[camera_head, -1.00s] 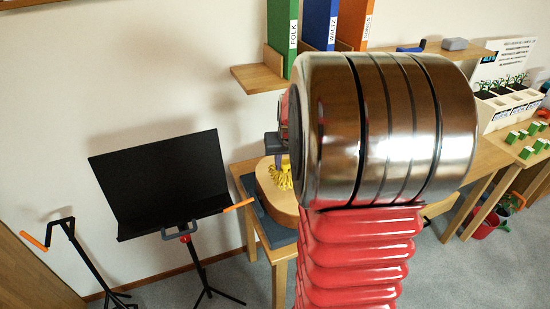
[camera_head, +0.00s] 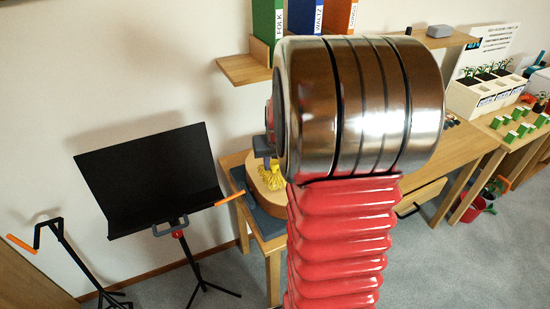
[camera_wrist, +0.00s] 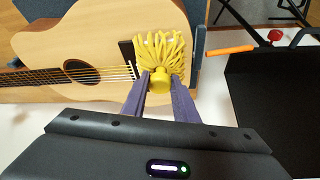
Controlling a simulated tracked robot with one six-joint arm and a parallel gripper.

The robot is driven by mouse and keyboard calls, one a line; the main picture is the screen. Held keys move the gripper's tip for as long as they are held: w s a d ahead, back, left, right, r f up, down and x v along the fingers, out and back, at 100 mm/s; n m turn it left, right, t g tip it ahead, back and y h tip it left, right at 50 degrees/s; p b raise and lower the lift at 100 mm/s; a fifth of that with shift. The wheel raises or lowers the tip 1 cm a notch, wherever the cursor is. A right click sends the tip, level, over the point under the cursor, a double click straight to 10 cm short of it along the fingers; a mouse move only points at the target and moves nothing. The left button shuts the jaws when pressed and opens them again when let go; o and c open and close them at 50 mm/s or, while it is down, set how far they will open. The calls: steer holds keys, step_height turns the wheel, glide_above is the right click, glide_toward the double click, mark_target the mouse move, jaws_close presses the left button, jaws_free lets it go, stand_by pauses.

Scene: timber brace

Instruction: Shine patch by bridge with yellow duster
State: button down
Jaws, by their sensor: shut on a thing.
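My gripper (camera_wrist: 160,80) is shut on the yellow duster (camera_wrist: 160,48), its fingers around the round yellow base and its strands pointing away from me. The duster is over the pale wooden guitar (camera_wrist: 95,25), beside the dark bridge (camera_wrist: 127,58), with the strings running left from it. I cannot tell whether the strands touch the wood, and no distinct patch is clear because the duster covers that area. In the head view the duster (camera_head: 270,178) shows in front of the guitar (camera_head: 257,170), left of my arm, which hides part of the guitar.
A black music stand (camera_head: 150,175) is close on the left, with orange-tipped handles; its orange tip (camera_wrist: 230,51) is near the duster in the wrist view. A wooden shelf (camera_head: 243,70) with folders is above. A long bench (camera_head: 455,150) is to the right.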

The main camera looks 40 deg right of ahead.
steer(key=shift+f, duration=1.15)
steer(key=shift+f, duration=0.55)
stand_by(0.4)
steer(key=shift+w+d+r, duration=0.1)
steer(key=shift+w+d, duration=0.15)
steer(key=shift+w, duration=0.45)
steer(key=shift+w+d, duration=0.2)
steer(key=shift+w, duration=0.5)
steer(key=shift+w, duration=0.1)
steer(key=shift+w, duration=0.2)
steer(key=shift+w+d, duration=0.25)
steer(key=shift+w, duration=0.3)
steer(key=shift+w+d, duration=0.2)
steer(key=shift+w, duration=0.35)
steer(key=shift+w, duration=0.1)
